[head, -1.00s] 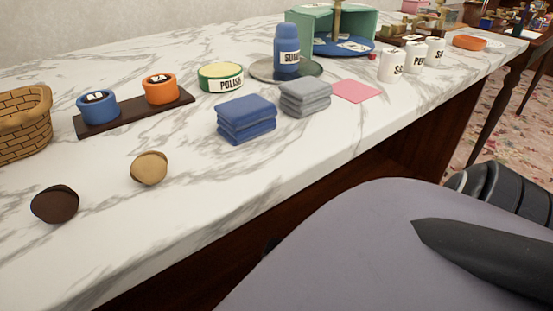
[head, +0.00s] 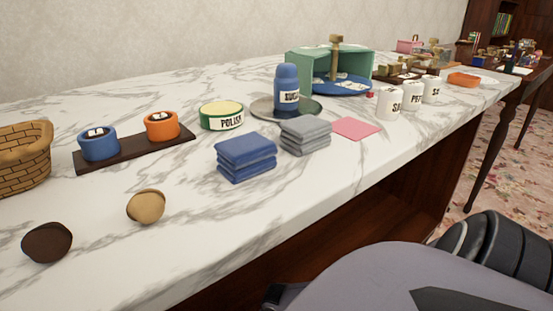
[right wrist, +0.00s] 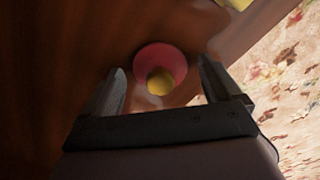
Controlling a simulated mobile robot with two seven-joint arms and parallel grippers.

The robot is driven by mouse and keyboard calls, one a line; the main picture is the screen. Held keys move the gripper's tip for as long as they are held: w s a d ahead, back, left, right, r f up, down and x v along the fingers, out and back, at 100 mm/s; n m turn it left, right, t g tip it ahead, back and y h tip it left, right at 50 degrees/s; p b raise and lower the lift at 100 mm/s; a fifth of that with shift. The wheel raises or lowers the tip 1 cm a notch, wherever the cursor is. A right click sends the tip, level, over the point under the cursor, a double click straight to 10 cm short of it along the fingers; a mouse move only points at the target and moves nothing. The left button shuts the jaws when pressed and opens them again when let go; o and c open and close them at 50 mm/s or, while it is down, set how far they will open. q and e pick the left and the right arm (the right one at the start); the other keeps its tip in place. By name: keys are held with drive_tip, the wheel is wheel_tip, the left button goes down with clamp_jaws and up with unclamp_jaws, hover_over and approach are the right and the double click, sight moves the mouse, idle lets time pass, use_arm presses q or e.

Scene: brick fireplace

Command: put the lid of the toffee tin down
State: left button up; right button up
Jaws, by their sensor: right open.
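No tin marked as toffee and no loose lid can be made out in the head view. My right gripper (right wrist: 161,72) shows in the right wrist view with its two fingers apart and nothing held between them. Beyond the fingertips is a round pinkish-red thing (right wrist: 174,59) with a yellow middle, in front of a brown wooden surface (right wrist: 70,50). I cannot tell what it is or how far away it is. My left gripper is not in view.
The marble counter (head: 330,185) holds a basket (head: 22,160), blue (head: 98,147) and orange (head: 162,129) pots, a POLISH tin (head: 221,115), a blue bottle (head: 287,85), folded blue (head: 246,158) and grey (head: 305,136) cloths, and white canisters (head: 390,103). Its front edge is mostly bare.

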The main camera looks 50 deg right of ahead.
wheel_tip(320, 180, up, 8)
drive_tip(key=p, duration=0.4)
drive_tip(key=shift+p, duration=0.3)
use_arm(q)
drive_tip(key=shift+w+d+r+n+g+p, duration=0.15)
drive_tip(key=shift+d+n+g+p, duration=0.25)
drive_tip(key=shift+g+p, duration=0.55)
use_arm(e)
wheel_tip(320, 180, up, 4)
drive_tip(key=shift+r, duration=0.15)
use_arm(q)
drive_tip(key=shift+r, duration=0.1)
